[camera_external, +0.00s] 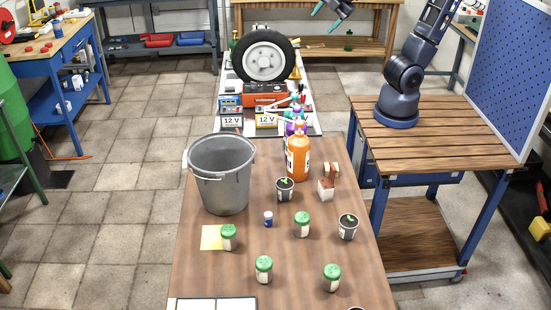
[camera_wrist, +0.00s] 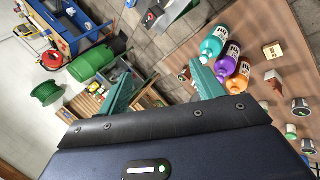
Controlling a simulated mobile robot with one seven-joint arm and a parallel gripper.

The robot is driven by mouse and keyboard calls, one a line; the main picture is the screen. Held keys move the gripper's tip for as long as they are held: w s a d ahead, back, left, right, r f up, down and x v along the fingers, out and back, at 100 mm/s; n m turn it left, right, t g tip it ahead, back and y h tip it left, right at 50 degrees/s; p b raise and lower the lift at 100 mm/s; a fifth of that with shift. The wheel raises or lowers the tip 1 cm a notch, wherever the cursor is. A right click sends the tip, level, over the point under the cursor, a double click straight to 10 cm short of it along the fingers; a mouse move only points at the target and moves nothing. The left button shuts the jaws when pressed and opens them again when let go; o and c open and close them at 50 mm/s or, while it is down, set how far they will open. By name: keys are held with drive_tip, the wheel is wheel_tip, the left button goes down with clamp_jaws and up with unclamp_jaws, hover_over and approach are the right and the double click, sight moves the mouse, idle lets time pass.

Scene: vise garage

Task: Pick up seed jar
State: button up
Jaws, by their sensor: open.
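Several small pale jars with green lids stand upright on the near part of the brown table (camera_external: 200,285). One jar (camera_external: 228,238) stands by a yellow note, one (camera_external: 302,225) at the middle, one (camera_external: 264,270) nearer the front, and one (camera_external: 332,278) at front right. I cannot tell which one the task means. My gripper (camera_external: 328,16) is high at the top of the external view, far beyond the jars. In the wrist view its teal fingers (camera_wrist: 162,88) are spread with nothing held between them.
A wheel (camera_external: 264,60) stands behind. The yellow note (camera_external: 210,237) lies flat.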

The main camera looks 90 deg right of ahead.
drive_tip(key=w+a+n+t+y, duration=0.1)
drive_tip(key=w+a+n+t, duration=0.3)
drive_tip(key=a+n, duration=0.6)
drive_tip(key=w+a+n+t, duration=0.1)
drive_tip(key=w+a+n, duration=0.45)
drive_tip(key=a, duration=0.95)
drive_tip(key=s+a+f+n+t+y, duration=0.1)
drive_tip(key=s+a+n+y, duration=0.2)
drive_tip(key=a+n, duration=0.7)
drive_tip(key=s+a+f+n+t+y, duration=0.1)
drive_tip(key=s+a+n+y, duration=0.3)
drive_tip(key=a, duration=1.1)
approach(302, 221)
drive_tip(key=d, duration=0.2)
drive_tip(key=shift+s+f, duration=0.35)
drive_tip(key=shift+f, duration=0.5)
drive_tip(key=x, duration=1)
drive_tip(key=shift+w+f, duration=0.1)
drive_tip(key=shift+w, duration=0.2)
drive_tip(key=c, duration=1.1)
